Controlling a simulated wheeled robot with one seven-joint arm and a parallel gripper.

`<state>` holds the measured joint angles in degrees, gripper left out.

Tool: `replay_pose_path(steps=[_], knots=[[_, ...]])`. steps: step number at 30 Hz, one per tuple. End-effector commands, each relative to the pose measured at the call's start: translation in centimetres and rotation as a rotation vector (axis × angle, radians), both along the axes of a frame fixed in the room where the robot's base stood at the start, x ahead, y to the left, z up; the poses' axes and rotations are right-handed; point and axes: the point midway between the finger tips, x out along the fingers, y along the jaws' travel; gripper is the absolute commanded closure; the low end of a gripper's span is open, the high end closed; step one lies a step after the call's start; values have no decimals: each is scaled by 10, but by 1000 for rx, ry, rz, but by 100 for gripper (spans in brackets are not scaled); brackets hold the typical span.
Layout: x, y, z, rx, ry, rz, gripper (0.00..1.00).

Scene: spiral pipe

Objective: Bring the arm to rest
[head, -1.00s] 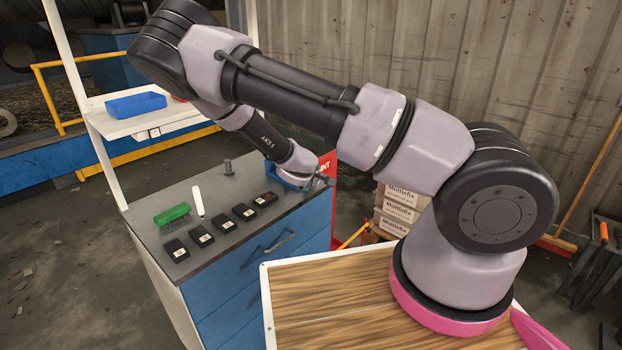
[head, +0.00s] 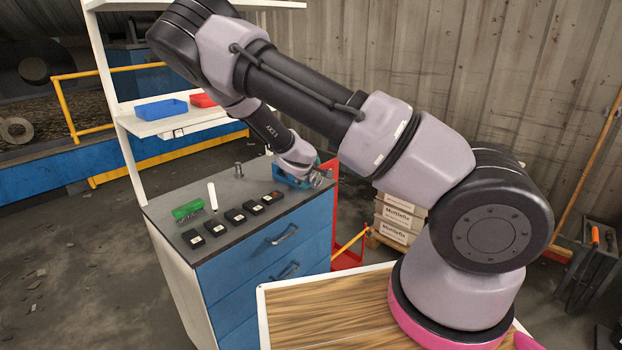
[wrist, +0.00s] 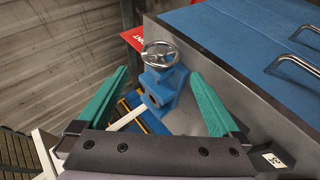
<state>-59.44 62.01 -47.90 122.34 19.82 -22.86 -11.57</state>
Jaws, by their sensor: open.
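My arm reaches from its pink-ringed base over the workbench (head: 262,205) in the head view. My gripper (head: 318,172) is at the bench's far right corner, beside a blue vise (head: 285,178) that it partly hides. In the wrist view my gripper (wrist: 160,95) shows two green fingers spread wide apart. The blue vise (wrist: 158,98) with its round metal handwheel stands between and beyond the fingers. Nothing is held between the fingers. I cannot tell whether a finger touches the vise.
Several black boxes (head: 235,217), a green brush (head: 187,210) and a white-handled tool (head: 212,195) lie on the bench. A shelf (head: 180,124) holds a blue bin (head: 161,109) and a red bin (head: 203,100). Stacked cartons (head: 399,220) stand right of the bench.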

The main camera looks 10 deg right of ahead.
Motion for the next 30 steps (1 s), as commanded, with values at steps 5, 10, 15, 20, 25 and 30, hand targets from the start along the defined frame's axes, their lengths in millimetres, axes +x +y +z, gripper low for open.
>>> replay_pose_path(steps=[5,10,15,20,25,30], knots=[[0,0,0,0,-1,1,0],[-4,-4,6,52,11,-46,0],[-22,-16,30,239,62,-208,0],[-46,-21,68,451,118,-367,0],[-73,-24,119,658,165,-490,0],[-104,-27,180,840,195,-574,0]])
